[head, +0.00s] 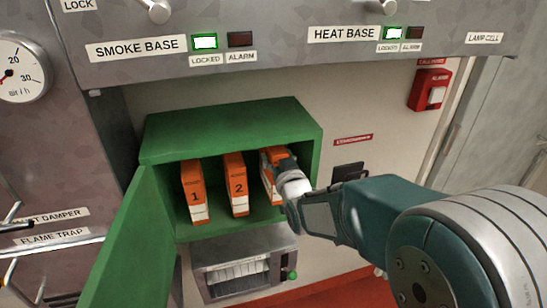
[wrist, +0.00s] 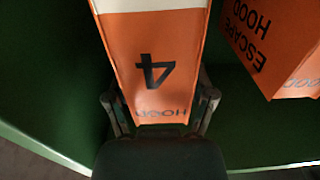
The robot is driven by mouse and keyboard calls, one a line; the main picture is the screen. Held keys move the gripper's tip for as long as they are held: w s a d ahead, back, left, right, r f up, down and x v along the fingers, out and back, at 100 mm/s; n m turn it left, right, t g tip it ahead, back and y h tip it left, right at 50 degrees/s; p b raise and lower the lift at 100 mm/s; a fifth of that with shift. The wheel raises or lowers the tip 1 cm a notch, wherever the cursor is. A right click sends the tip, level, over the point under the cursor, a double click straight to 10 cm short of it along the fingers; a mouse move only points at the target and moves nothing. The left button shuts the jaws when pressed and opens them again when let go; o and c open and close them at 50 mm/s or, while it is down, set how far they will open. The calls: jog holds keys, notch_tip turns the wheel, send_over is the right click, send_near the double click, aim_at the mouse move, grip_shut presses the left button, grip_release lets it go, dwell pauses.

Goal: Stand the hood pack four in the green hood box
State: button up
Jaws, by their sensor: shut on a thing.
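The hood pack four (wrist: 150,60) is an orange and white block with a black 4 that reads upside down in the wrist view. My gripper (wrist: 158,108) is shut on it, one finger at each side. In the head view the pack (head: 268,182) stands roughly upright inside the right part of the green hood box (head: 230,133), partly hidden by my gripper (head: 287,180). I cannot tell whether its base touches the box floor. Orange packs 1 (head: 194,190) and 2 (head: 236,184) stand to its left with gaps between.
The box's green door (head: 128,245) hangs open at the left. Another orange pack (wrist: 270,45) shows beside the held one in the wrist view. The box's right wall (head: 317,155) is close to my gripper. A grey unit (head: 243,265) sits below.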

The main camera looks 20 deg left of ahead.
jog(key=shift+d+f, duration=0.25)
jog(key=shift+f, duration=0.6)
jog(key=o, duration=1.3)
jog(key=shift+a+f, duration=0.15)
jog(key=shift+a, duration=0.1)
jog(key=shift+c, duration=0.2)
jog(key=shift+d, duration=0.15)
jog(key=shift+d, duration=0.15)
jog(key=v, duration=1.2)
jog(key=shift+s, duration=0.1)
